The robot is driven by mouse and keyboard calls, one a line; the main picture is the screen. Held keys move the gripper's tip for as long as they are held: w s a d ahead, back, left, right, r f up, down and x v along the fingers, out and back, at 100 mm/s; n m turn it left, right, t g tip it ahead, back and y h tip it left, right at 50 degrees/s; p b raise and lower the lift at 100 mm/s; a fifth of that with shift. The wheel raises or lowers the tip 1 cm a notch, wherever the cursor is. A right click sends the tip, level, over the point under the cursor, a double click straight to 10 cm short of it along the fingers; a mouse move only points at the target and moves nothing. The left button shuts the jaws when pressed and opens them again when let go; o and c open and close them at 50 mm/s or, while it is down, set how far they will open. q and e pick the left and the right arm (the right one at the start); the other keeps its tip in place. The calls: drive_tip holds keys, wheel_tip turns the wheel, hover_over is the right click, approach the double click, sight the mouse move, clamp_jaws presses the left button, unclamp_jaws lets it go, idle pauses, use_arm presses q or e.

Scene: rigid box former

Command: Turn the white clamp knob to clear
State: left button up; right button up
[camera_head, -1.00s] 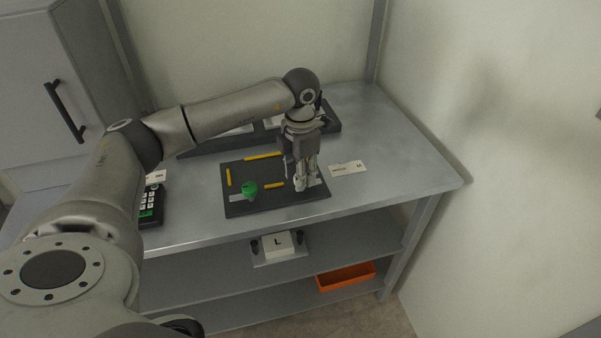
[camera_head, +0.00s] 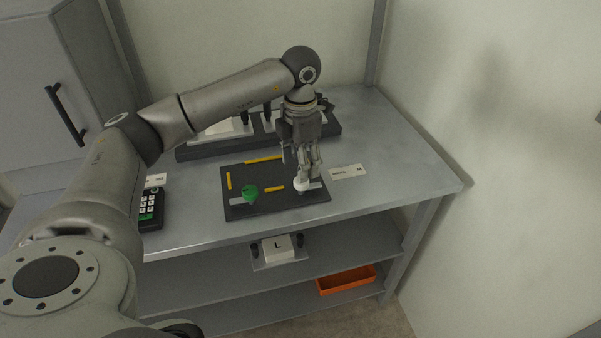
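The white clamp knob (camera_head: 302,185) is at the right front of the dark fixture board (camera_head: 240,177), on a light metal strip. My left gripper (camera_head: 309,174) points down just above and slightly behind the knob. The knob's top shows below the fingertips. The fingers are small and overlap in this view, so I cannot tell how far apart they are or whether they touch the knob. A green knob (camera_head: 250,192) is on the left part of the board. My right gripper is not in view.
Yellow bars (camera_head: 264,160) lie on the board. A dark rack (camera_head: 190,152) with white pieces stands behind it. A white label card (camera_head: 348,172) lies to the right, a keypad box (camera_head: 151,208) to the left. The metal bench (camera_head: 410,170) is clear at right.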

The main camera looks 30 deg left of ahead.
use_arm(q)
wheel_tip(320, 180, up, 7)
idle(0.3)
drive_tip(key=shift+r, duration=0.1)
